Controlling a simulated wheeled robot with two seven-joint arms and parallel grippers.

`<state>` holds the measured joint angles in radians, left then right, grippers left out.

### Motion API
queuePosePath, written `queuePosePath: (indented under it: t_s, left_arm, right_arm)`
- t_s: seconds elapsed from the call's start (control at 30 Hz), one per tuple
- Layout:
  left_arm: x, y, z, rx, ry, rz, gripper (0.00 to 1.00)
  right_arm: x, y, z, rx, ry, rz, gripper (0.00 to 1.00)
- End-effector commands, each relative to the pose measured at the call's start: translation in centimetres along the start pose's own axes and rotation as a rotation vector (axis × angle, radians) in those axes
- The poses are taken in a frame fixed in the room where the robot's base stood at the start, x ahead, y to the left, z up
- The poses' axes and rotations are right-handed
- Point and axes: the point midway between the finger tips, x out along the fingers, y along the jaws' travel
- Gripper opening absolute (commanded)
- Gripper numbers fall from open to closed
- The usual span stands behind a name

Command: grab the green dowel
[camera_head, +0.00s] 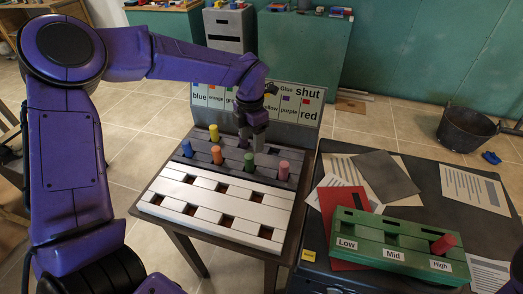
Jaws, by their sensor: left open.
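The green dowel (249,162) stands upright in the dark back part of the slotted board (225,193) on the small table. It stands between the orange dowel (217,155) and the pink dowel (284,170). My left gripper (252,145) is open and points down just above the green dowel, close to its top. I cannot tell if the fingers touch it. Blue (187,149) and yellow (214,133) dowels stand further left. My right gripper is not in view.
A sign with colour words (308,106) stands behind the board. The board's white front rows hold empty slots. At right, a green Low-Mid-High block (391,262) holds a red dowel (443,244) on a dark table with papers. A black bucket (465,129) is on the floor.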

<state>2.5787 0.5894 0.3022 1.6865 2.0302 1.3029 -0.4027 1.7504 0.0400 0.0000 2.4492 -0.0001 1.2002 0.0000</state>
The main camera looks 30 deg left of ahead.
Motion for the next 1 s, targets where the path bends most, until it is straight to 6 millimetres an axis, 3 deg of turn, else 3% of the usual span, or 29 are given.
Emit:
queuePosePath:
  t_s: [0.63,0.93,1.0]
  left_arm:
    - [9.7,0.7,-0.2,0.000,0.004,0.001,0.60]
    - [10.6,0.6,-0.1,0.001,0.000,0.001,0.60]
    - [10.6,0.6,-0.1,0.000,0.000,0.000,0.37]
  right_arm:
    - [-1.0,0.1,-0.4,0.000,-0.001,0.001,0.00]
    - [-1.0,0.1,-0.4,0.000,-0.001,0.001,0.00]
    - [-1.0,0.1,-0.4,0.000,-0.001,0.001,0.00]
